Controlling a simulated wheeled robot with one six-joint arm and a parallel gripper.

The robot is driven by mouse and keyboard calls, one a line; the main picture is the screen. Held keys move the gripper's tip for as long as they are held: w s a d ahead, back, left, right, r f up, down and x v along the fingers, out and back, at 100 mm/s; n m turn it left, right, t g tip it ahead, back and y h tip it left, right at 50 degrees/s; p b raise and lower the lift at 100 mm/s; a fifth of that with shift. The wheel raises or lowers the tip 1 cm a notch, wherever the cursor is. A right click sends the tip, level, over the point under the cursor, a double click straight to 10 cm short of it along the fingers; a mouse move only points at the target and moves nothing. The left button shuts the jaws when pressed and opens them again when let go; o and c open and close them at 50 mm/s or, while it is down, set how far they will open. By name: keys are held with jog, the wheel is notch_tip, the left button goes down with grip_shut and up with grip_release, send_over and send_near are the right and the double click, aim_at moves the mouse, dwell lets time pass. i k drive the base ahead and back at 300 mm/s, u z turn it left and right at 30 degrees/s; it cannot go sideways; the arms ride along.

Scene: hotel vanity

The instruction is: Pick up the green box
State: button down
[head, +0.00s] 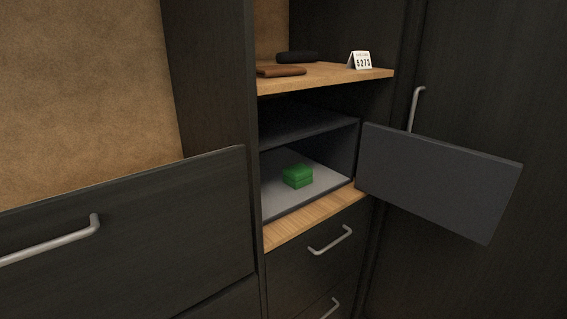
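The green box (297,176) is small, with a lid line around it. It sits on the pale floor of an open dark safe-like compartment (357,150) in the head view. Nothing touches it, and its front and top are in plain sight. My gripper is not in view.
The compartment's grey door (440,182) stands swung open to the right. A wooden shelf (340,77) above holds a brown wallet-like item (281,71), a dark case (297,57) and a white number card (360,60). Below are drawers with metal handles (330,240). A dark panel (125,230) stands left.

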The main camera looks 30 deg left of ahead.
aim_at(296, 176)
jog(key=k, duration=0.4)
jog(key=u, duration=1.05)
jog(key=i, duration=1.35)
jog(key=z, duration=1.1)
jog(key=i, duration=0.25)
jog(key=z, duration=0.25)
